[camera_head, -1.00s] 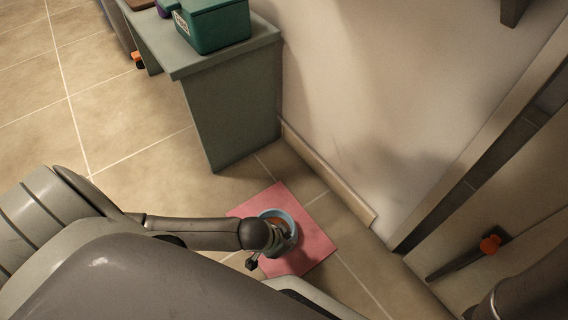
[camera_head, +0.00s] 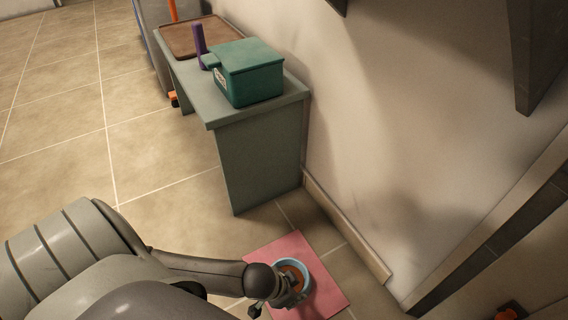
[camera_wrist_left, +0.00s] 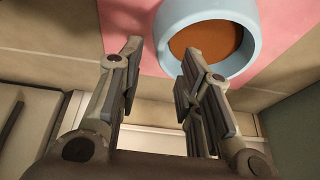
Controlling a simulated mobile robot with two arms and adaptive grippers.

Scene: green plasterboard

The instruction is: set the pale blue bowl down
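The pale blue bowl (camera_head: 291,260) is on a pink mat (camera_head: 328,298) on the floor, with an orange-brown inside. It also shows at the top of the left wrist view (camera_wrist_left: 254,42). My left gripper (camera_head: 289,287) is at the bowl's near side. In the left wrist view its two fingers (camera_wrist_left: 161,58) are spread apart. The bowl's near-left wall shows between and beyond the fingertips, and the right finger overlaps the bowl's edge. I cannot tell whether a finger touches it. The bowl's underside is hidden. My right gripper is not in view.
A grey-green table (camera_head: 262,165) stands behind the mat, bearing a green box (camera_head: 250,75), a purple upright object (camera_head: 200,45) and a brown tray (camera_head: 190,38). A wall with a baseboard (camera_head: 345,232) runs along the right. Tiled floor (camera_head: 150,150) lies open at left.

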